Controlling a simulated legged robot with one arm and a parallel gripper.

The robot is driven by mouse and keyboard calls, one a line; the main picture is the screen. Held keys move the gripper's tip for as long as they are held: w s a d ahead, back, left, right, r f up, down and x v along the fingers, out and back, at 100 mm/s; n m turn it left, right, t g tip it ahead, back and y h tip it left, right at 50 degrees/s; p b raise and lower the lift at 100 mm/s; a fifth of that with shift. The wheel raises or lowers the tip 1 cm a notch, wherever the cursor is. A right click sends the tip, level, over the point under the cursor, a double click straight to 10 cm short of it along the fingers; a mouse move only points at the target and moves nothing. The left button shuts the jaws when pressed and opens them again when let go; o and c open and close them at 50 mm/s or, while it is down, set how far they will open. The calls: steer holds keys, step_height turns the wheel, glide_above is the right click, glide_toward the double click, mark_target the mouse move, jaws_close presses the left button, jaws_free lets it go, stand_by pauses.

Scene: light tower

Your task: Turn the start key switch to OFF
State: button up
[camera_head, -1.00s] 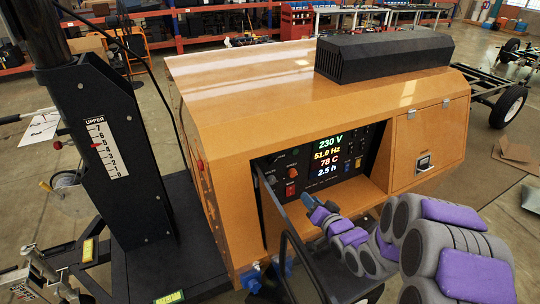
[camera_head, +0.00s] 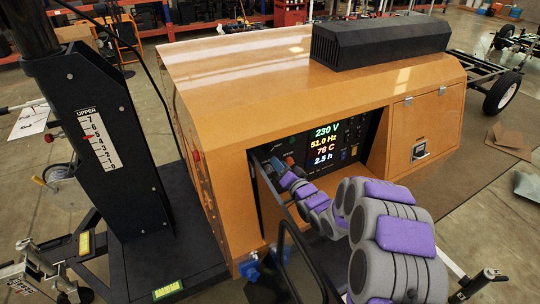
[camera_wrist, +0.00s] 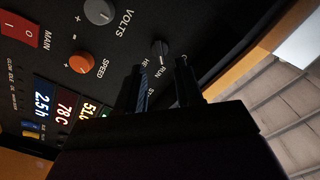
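The start key switch (camera_wrist: 160,48) is a small dark knob on the black control panel (camera_wrist: 120,55), with RUN and other partly hidden lettering beside it. My gripper (camera_wrist: 160,66) is open, its two dark fingers pointing at the panel. In the wrist view the switch shows between and just beyond the fingertips; I cannot tell whether they touch it. In the head view my gripper (camera_head: 276,164) is inside the panel recess at its left side and hides the switch. The switch's exact position is unclear.
Near the switch are a grey VOLTS knob (camera_wrist: 99,11), an orange SPEED knob (camera_wrist: 82,62) and a red MAIN switch (camera_wrist: 21,30). A lit display (camera_head: 324,144) reads 230 V. The orange housing (camera_head: 240,75) surrounds the recess.

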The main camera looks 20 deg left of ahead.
mark_target(271, 151)
steer(key=x, duration=0.6)
steer(key=shift+w+b, duration=0.3)
steer(key=shift+a, duration=0.25)
steer(key=shift+w+d+r, duration=0.1)
steer(key=shift+d+r, duration=0.05)
steer(key=shift+d, duration=0.3)
steer(key=shift+c, duration=0.5)
jaws_close()
